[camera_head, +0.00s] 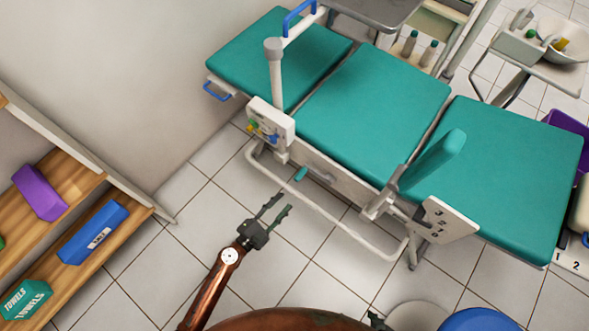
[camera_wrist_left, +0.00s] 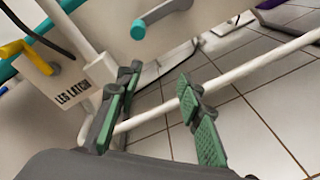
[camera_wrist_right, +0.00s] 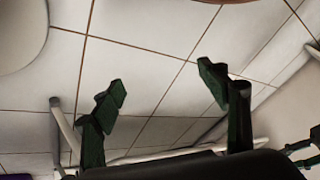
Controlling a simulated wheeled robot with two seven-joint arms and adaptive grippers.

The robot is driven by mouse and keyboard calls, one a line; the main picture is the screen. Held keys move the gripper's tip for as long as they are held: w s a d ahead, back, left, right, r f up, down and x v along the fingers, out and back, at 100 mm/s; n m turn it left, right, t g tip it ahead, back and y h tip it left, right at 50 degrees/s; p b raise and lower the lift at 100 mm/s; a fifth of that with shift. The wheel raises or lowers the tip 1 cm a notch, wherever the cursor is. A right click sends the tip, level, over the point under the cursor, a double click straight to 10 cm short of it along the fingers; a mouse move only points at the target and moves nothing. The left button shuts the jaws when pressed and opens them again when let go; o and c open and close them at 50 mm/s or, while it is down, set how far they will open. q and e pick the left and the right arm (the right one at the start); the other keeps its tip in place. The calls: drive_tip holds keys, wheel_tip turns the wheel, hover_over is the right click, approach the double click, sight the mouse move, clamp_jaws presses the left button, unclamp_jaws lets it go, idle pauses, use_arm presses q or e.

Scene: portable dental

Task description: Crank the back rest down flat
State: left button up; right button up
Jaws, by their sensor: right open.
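A bed with teal pads stands across the head view; its left pad (camera_head: 280,55), middle pad (camera_head: 375,110) and right pad (camera_head: 510,180) show. I cannot tell for certain which is the back rest or its exact tilt. A grey crank (camera_head: 319,166) with a teal knob (camera_head: 300,174) sits on the bed's near side. In the left wrist view, the crank arm (camera_wrist_left: 165,12) and knob (camera_wrist_left: 138,30) are above my open fingers. My left gripper (camera_head: 274,208) is open, empty and apart from the knob. My right gripper (camera_wrist_right: 166,95) is open and empty over the floor.
A white rail (camera_head: 325,212) runs low along the bed's near side. A latch box (camera_wrist_left: 75,85) with coloured levers is left of the crank. A numbered plate (camera_head: 435,220) is at right. Shelves (camera_head: 100,185) stand at left. Tiled floor is clear around my left gripper.

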sight(300, 176)
use_arm(q)
drive_tip(key=w+d+r+n, duration=0.1)
drive_tip(key=w+d, duration=0.1)
drive_tip(key=w, duration=0.1)
drive_tip(key=w+d+r+n+t, duration=0.1)
drive_tip(key=w+d+r, duration=0.1)
drive_tip(key=w, duration=0.1)
drive_tip(key=w+d+r+n+b, duration=0.1)
drive_tip(key=w+d, duration=0.1)
drive_tip(key=w, duration=0.2)
drive_tip(key=shift+d+r+n+t, duration=0.15)
drive_tip(key=shift+d+n+t, duration=0.1)
drive_tip(key=shift+n+t, duration=0.05)
use_arm(e)
drive_tip(key=shift+w+a+r+t, duration=0.4)
drive_tip(key=shift+w+a+r, duration=0.3)
drive_tip(key=shift+w+r, duration=0.2)
use_arm(q)
clamp_jaws()
